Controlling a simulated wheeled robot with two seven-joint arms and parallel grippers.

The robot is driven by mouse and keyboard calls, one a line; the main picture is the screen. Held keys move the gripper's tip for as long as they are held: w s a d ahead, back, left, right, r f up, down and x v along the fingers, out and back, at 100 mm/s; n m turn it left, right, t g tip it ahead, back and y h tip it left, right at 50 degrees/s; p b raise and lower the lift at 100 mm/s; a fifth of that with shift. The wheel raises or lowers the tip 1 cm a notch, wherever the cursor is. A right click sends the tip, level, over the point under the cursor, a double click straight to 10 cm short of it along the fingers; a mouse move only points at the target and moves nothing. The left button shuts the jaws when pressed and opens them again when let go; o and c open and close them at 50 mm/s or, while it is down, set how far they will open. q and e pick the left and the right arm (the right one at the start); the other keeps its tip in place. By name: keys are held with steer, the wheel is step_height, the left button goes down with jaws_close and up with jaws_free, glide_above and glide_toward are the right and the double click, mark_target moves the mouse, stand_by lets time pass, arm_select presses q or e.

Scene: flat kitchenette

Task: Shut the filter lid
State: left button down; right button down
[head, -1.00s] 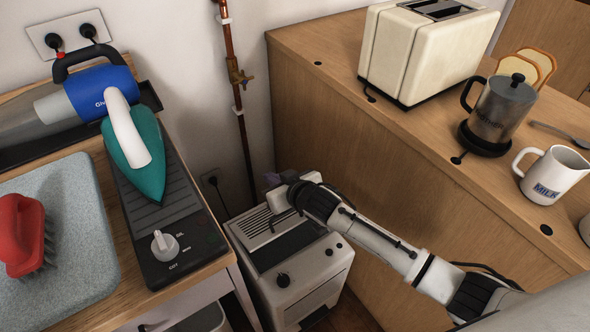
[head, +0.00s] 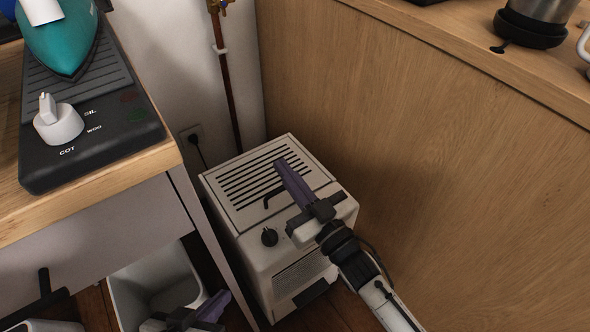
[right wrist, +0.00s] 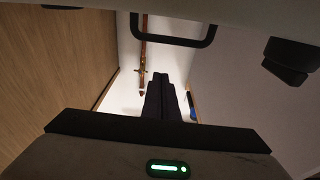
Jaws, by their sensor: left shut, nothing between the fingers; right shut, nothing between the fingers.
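The filter lid (head: 250,170) is the pale slotted panel on top of the white boxy appliance (head: 255,265). It appears to lie flat; its front right part is hidden behind my right gripper. My left gripper (head: 220,300) is shut and empty at the bottom edge.
A wooden counter side (head: 430,120) rises close at the right. A table with an iron base (head: 85,120) stands at the left, above a white bin (head: 155,285). A copper pipe (head: 225,70) runs down the wall behind. A black knob (head: 269,237) sits on the appliance front.

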steer(key=f, duration=0.1)
steer(key=s+f, duration=0.1)
steer(key=shift+d+f+b, duration=0.15)
steer(key=shift+f+b, duration=0.15)
steer(key=shift+s+d+f, duration=0.15)
steer(key=shift+s+f, duration=0.05)
steer(key=shift+f, duration=0.2)
arm_select(q)
steer(key=shift+d+f+g, duration=0.1)
steer(key=shift+g, duration=0.2)
arm_select(e)
steer(key=shift+d+f, duration=0.1)
steer(key=shift+f, duration=0.1)
